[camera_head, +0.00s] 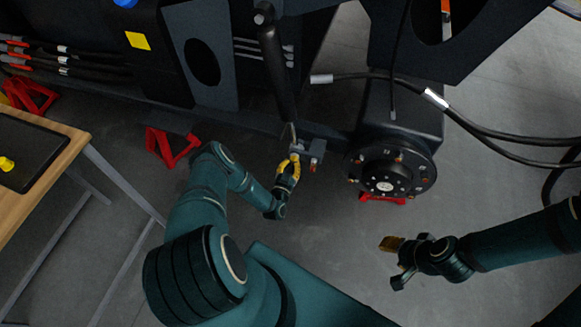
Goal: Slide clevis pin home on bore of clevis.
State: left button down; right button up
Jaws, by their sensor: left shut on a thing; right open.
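My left gripper (290,166), with yellow fingers, is at the grey clevis bracket (313,151) on the chassis beam, below the lower end of the black cylinder (276,72). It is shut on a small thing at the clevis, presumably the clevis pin. The pin itself is too small and covered by the fingers to make out, so I cannot tell how far it sits in the bore. My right gripper (392,262) is open and empty over the floor at the lower right, well apart from the chassis.
A round black hub (389,168) with bolts stands right of the clevis. Black hoses (480,130) cross the right side. Red stands (172,148) sit under the chassis. A wooden-topped table (55,165) is at the left. The floor between the arms is clear.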

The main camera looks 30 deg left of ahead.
pick_arm(q)
jog(key=shift+p+v, duration=0.75)
jog(key=shift+v, duration=1)
jog(key=shift+s, duration=0.25)
